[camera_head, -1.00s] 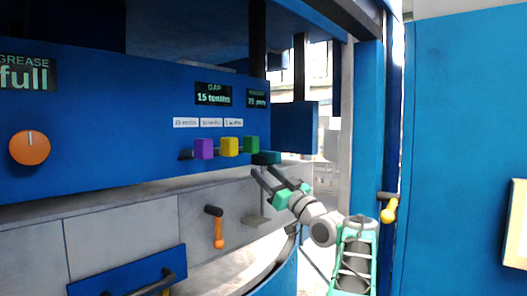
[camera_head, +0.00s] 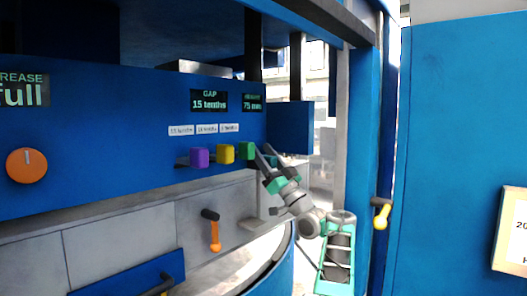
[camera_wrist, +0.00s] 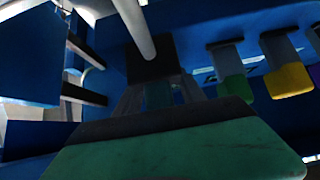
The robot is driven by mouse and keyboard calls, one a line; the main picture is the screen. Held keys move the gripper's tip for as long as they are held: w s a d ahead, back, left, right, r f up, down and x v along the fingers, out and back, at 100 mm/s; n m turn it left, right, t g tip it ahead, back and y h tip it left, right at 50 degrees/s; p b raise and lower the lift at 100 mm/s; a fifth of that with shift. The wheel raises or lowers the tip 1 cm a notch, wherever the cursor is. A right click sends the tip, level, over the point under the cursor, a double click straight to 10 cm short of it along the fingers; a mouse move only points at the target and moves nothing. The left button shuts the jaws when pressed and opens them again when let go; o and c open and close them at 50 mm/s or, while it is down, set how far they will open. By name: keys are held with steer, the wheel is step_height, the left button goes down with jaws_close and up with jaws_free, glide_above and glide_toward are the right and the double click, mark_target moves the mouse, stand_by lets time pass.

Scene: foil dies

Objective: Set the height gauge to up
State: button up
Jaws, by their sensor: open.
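The height display (camera_head: 252,102) is a small dark panel on the blue machine front and reads 75 mm. Below and left of it, a purple block (camera_head: 199,157), a yellow block (camera_head: 225,153) and a green block (camera_head: 247,150) stand in a row. My gripper (camera_head: 261,148) is open, with its fingers just right of the green block, below the height display. In the wrist view a dark block (camera_wrist: 150,58) lies ahead of my gripper; I cannot tell whether they touch. The green block (camera_wrist: 236,86) and yellow block (camera_wrist: 288,79) hang to its right.
The gap display (camera_head: 209,100) reads 15 tenths. An orange knob (camera_head: 27,166) is at the left. An orange-handled lever (camera_head: 213,232) hangs below the blocks. A yellow-handled lever (camera_head: 382,213) is on the right blue post. A pale rod (camera_wrist: 134,25) crosses above in the wrist view.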

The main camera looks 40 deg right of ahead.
steer(key=shift+c, duration=0.4)
jaws_close()
stand_by(0.9)
